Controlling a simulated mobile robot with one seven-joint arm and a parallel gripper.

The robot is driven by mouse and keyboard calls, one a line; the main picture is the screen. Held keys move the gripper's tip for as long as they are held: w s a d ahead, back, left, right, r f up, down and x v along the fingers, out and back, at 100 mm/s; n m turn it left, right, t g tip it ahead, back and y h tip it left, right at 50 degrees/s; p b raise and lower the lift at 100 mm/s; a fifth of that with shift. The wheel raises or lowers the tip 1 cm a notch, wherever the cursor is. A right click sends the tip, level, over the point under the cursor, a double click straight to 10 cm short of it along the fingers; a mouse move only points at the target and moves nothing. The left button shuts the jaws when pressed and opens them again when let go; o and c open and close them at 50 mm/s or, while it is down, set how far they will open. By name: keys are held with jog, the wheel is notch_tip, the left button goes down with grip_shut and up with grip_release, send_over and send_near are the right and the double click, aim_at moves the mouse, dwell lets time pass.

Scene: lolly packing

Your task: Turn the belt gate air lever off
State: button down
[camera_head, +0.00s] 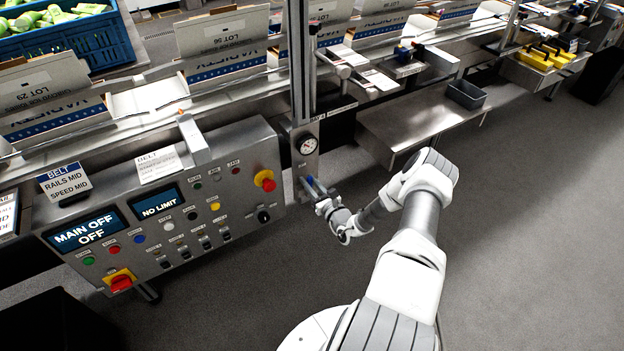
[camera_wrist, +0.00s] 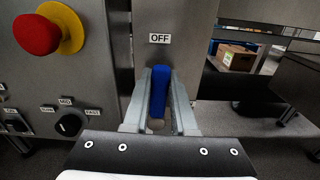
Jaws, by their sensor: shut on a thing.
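The belt gate air lever has a blue handle (camera_wrist: 158,92) and stands roughly upright in the wrist view, just below a white OFF label (camera_wrist: 160,39) on the metal post. My gripper (camera_wrist: 159,100) is shut on the blue lever, with a finger on each side of it. In the head view my gripper (camera_head: 318,196) is at the post below the round pressure gauge (camera_head: 307,145). A bit of the blue lever (camera_head: 309,181) shows there. The lever's lower end is partly hidden.
The control panel (camera_head: 240,150) is left of my gripper, with a red emergency button on a yellow base (camera_head: 265,180) close by. A black rotary knob (camera_wrist: 69,125) is beside my gripper. A metal shelf (camera_head: 420,115) is to the right. Floor (camera_head: 530,230) at the right is clear.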

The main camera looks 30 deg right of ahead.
jog(key=shift+a+n, duration=0.15)
jog(key=shift+n, duration=0.15)
jog(key=c, duration=0.7)
grip_release()
jog(key=shift+s, duration=0.15)
jog(key=s+p, duration=0.1)
jog(key=s, duration=0.4)
jog(key=s+p, duration=0.1)
jog(key=s, duration=1.1)
jog(key=shift+s+d+p, duration=0.1)
jog(key=shift+d+p, duration=0.2)
jog(key=shift+p, duration=0.1)
jog(key=shift+r, duration=0.1)
